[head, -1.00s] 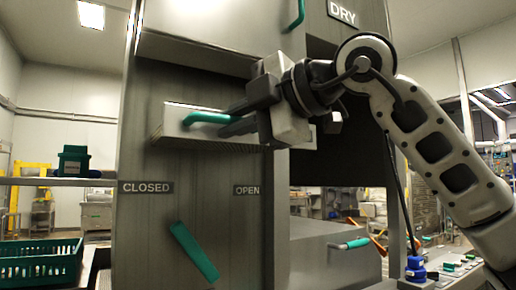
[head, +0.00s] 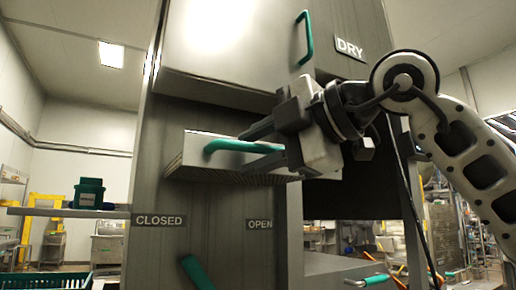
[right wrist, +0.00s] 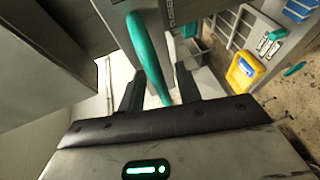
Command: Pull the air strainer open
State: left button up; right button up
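The air strainer appears to be the grey drawer-like box (head: 205,176) sticking out of the front of the steel machine in the head view. A green bar handle (head: 222,146) is on its front. My right gripper (head: 253,148) is at the handle's right part, one finger above the bar and one below. In the right wrist view the green handle (right wrist: 148,55) runs between the two fingers (right wrist: 160,92), with a gap visible on each side. The right gripper is open around the handle. My left gripper is not in view.
CLOSED (head: 160,220) and OPEN (head: 259,225) labels and a green lever (head: 196,272) are below the box. Above are another green handle (head: 306,38) and a DRY label (head: 349,48). A green basket (head: 50,281) is at the lower left.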

jog(key=v, duration=1.6)
